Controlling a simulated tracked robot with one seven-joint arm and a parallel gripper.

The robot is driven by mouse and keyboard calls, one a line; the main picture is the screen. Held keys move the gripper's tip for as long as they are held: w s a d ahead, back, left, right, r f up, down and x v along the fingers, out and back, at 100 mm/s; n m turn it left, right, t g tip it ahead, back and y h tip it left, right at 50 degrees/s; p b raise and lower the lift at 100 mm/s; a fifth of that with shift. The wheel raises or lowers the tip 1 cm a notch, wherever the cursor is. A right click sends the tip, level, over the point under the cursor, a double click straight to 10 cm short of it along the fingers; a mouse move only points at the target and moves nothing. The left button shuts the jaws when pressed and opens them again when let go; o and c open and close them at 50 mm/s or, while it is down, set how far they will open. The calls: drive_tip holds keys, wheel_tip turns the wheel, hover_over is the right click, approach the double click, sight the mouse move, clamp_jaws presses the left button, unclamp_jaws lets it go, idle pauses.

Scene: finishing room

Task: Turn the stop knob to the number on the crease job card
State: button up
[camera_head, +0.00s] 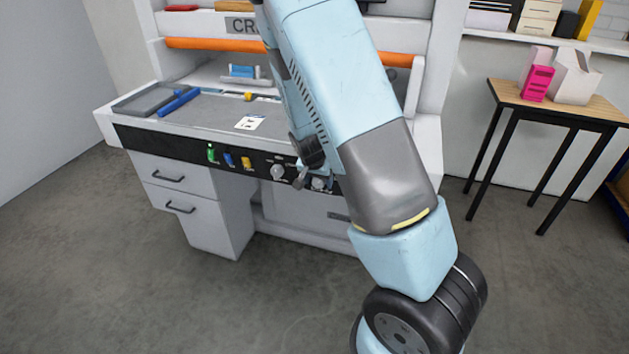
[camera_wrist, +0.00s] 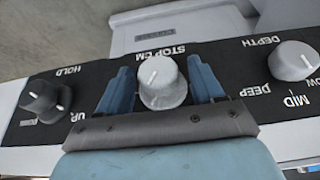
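In the wrist view the stop knob (camera_wrist: 162,84), a pale round knob with a white pointer line, is on the black panel under the label "STOP CM". The two blue fingers of my gripper (camera_wrist: 163,88) stand on either side of it, with a narrow gap showing at each side. My gripper is open around the knob. Numbers around the knob cannot be read. In the head view my arm hides much of this part of the panel. A small white card (camera_head: 249,123) lies on the bench top; its print is too small to read.
The depth knob (camera_wrist: 293,61) is to the right in the wrist view, and a dark hold knob (camera_wrist: 45,99) to the left. Green, blue and yellow switches (camera_head: 228,158) line the panel in the head view. A side table (camera_head: 508,96) with boxes stands at the right.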

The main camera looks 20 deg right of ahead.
drive_tip(key=c, duration=0.9)
drive_tip(key=shift+a, duration=0.4)
drive_tip(key=shift+c, duration=0.2)
drive_tip(key=shift+d, duration=0.15)
